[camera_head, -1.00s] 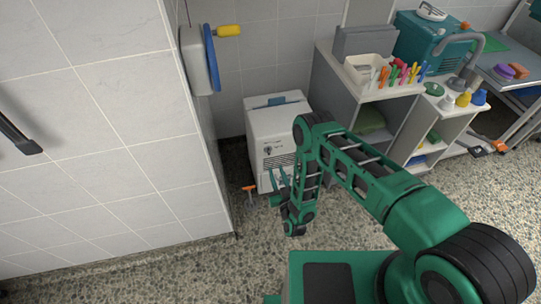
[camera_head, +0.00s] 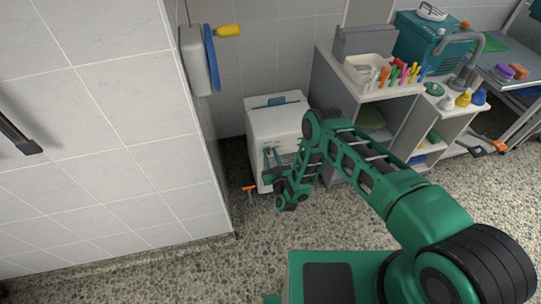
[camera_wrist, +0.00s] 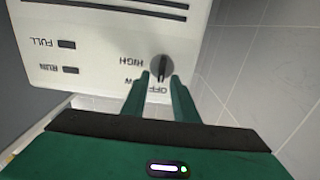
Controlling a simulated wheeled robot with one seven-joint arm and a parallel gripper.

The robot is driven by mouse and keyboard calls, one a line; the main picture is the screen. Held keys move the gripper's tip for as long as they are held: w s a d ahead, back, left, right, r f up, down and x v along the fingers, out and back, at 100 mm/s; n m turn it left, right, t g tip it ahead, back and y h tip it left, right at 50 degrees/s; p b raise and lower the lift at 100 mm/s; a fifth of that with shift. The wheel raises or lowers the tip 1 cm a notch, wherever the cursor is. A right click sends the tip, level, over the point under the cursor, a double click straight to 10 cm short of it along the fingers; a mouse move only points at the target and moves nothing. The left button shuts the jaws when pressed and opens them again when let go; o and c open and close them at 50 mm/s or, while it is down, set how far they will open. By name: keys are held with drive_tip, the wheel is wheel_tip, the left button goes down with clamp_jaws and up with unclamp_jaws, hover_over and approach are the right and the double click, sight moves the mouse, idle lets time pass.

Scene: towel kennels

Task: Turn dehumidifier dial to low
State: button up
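The white dehumidifier (camera_head: 285,115) stands on the floor against the back wall. Its dark round dial (camera_wrist: 161,68) shows upside down in the wrist view, beside the printed words HIGH, LOW and OFF. The LOW label is partly hidden by a finger. The dial's ridge runs up and down in that picture, in line with OFF. My gripper (camera_wrist: 161,78) is open, its two green fingertips near the dial's lower edge, one to each side; I cannot tell whether they touch it. In the head view my gripper (camera_head: 275,155) is in front of the panel and hides the dial.
FULL and RUN indicators (camera_wrist: 70,70) sit on the panel. A tiled wall (camera_head: 120,130) rises close on the left, and a grey shelf unit (camera_head: 335,90) stands to the right. An orange-handled tool (camera_head: 249,188) is on the floor by the dehumidifier.

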clamp_jaws()
drive_tip(key=shift+d+m, duration=0.1)
drive_tip(key=shift+m, duration=0.2)
drive_tip(key=m, duration=0.3)
drive_tip(key=shift+w+d+f, duration=0.1)
drive_tip(key=shift+d, duration=0.2)
drive_tip(key=shift+d+f+m, duration=0.15)
drive_tip(key=shift+d+m, duration=0.05)
drive_tip(key=shift+m, duration=1.1)
drive_tip(key=shift+d+f+m, duration=0.1)
drive_tip(key=shift+d+m, duration=0.05)
drive_tip(key=shift+m, duration=1.15)
